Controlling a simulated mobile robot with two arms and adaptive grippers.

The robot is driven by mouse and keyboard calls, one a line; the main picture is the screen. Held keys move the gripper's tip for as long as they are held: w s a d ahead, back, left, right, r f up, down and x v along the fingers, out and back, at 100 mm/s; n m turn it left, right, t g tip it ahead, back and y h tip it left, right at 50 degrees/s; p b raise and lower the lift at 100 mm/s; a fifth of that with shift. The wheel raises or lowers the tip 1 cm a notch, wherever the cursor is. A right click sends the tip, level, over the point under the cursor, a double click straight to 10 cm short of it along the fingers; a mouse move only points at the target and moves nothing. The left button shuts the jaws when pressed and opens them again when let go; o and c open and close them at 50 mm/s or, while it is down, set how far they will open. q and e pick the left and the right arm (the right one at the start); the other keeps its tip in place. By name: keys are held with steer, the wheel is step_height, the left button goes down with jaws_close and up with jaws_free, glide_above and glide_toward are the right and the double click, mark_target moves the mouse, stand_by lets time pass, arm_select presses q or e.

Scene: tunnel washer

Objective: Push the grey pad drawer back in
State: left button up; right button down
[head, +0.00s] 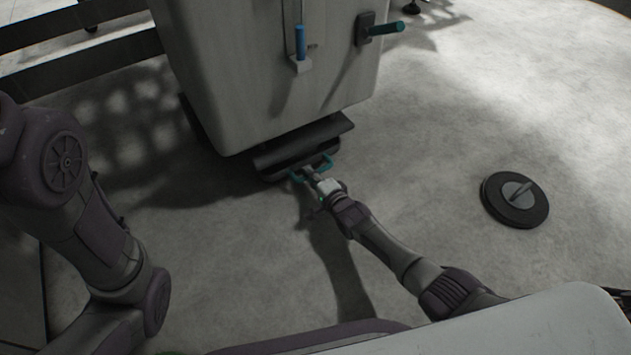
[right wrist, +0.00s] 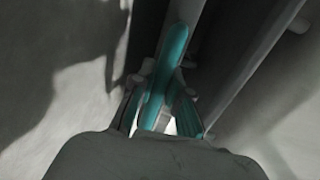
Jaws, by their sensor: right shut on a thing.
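The grey pad drawer (head: 280,170) sticks out at the bottom of the large grey washer body (head: 255,100). Its teal handle (head: 327,163) is on the drawer's front. My right gripper (head: 308,174) is at the handle, low near the floor, and is shut on it. In the right wrist view, the teal handle (right wrist: 168,65) runs between the fingers of my right gripper (right wrist: 165,118). Part of the handle is hidden by the fingers. My left arm is at the left of the head view, but its gripper is out of the picture.
A round dark disc with a grey grip (head: 515,199) lies on the floor at the right.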

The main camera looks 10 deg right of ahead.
steer(key=shift+w+r, duration=0.1)
steer(key=shift+w, duration=0.1)
steer(key=c, duration=1.1)
jaws_free()
steer(key=shift+a, duration=0.1)
steer(key=shift+c, duration=0.2)
steer(key=shift+s+d, duration=0.25)
steer(key=shift+s, duration=0.3)
steer(key=v, duration=1)
steer(key=shift+s+r, duration=0.1)
steer(key=shift+s, duration=0.25)
steer(key=shift+d, duration=0.1)
